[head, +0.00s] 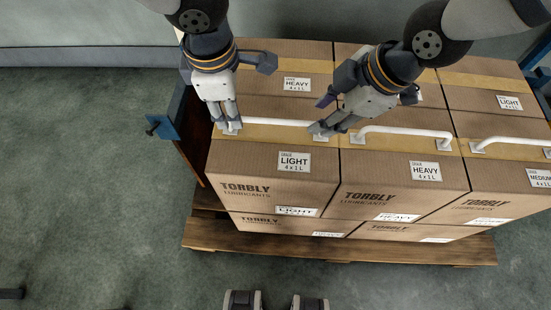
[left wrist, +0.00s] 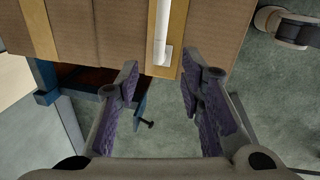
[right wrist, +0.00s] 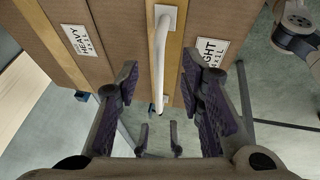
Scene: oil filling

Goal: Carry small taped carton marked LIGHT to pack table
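The brown taped carton marked LIGHT (head: 262,180) sits at the front left of the top layer of stacked cartons, with a white bar handle (head: 280,122) along its taped top. My left gripper (head: 231,127) is at the handle's left end. In the left wrist view its fingers are spread, with the handle end (left wrist: 161,45) ahead of the gap between them. My right gripper (head: 321,130) is at the handle's right end. In the right wrist view its fingers are spread, with the handle (right wrist: 160,65) lined up between them. Finger contact with the handle cannot be told. No pack table is identifiable.
A HEAVY carton (head: 390,180) stands close on the right, a MEDIUM carton (head: 503,188) beyond it. More cartons lie behind and below. All stand on a wooden pallet (head: 290,250). A blue post (head: 163,127) stands at the left. The grey-green floor (head: 80,180) at left is mostly clear.

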